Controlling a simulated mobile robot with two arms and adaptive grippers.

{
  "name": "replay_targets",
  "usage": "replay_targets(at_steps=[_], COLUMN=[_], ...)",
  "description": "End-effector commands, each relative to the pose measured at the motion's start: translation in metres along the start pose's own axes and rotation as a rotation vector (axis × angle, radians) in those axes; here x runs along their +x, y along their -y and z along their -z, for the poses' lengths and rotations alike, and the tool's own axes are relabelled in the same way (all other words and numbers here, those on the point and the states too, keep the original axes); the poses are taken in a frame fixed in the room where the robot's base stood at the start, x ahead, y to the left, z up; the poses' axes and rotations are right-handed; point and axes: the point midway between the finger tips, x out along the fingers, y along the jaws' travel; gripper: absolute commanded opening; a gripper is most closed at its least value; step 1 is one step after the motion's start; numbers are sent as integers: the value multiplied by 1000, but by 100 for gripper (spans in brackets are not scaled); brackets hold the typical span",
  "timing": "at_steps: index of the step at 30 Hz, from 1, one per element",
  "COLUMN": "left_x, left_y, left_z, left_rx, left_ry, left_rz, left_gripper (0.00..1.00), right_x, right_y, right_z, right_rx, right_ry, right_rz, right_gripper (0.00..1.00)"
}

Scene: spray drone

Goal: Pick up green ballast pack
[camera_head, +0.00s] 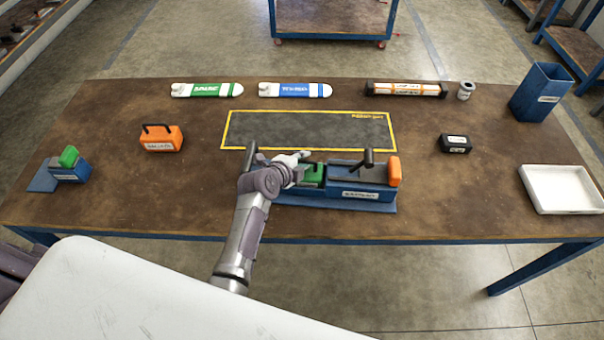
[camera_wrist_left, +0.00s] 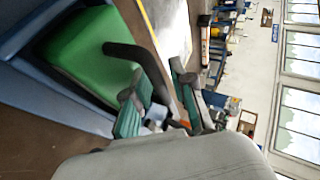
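The green ballast pack (camera_head: 314,174) sits in the left part of a blue cradle (camera_head: 372,207) at the table's front middle. In the left wrist view the green pack (camera_wrist_left: 85,58) fills the upper left, with a black bar handle (camera_wrist_left: 135,60) on it. My left gripper (camera_head: 276,157) is just left of the pack in the head view, its fingers spread. In the left wrist view the fingers (camera_wrist_left: 160,100) are apart, and the handle's end reaches toward the gap between them. Whether they touch the handle I cannot tell. My right gripper is out of view.
An orange block (camera_head: 395,172) and a black handle stand at the cradle's right. Another green block (camera_head: 69,156) sits in a small blue holder at far left. An orange pack (camera_head: 162,139), black pack (camera_head: 455,144) and white tray (camera_head: 562,190) surround a yellow-edged mat (camera_head: 310,130).

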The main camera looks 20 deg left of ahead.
Motion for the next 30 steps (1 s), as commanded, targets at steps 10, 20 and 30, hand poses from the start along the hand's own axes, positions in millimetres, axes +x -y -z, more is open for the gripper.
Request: replay_targets(at_steps=[10,20,30], left_x=[0,-1,-6], left_y=[0,3,11], left_z=[0,0,1], left_rx=[0,0,4], left_ry=[1,1,1], left_rz=[-1,6,9], left_gripper=[0,0,0], right_x=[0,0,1], right_y=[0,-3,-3], right_z=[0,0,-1], right_rx=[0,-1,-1], right_ry=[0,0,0], right_rz=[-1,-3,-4], right_gripper=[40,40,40])
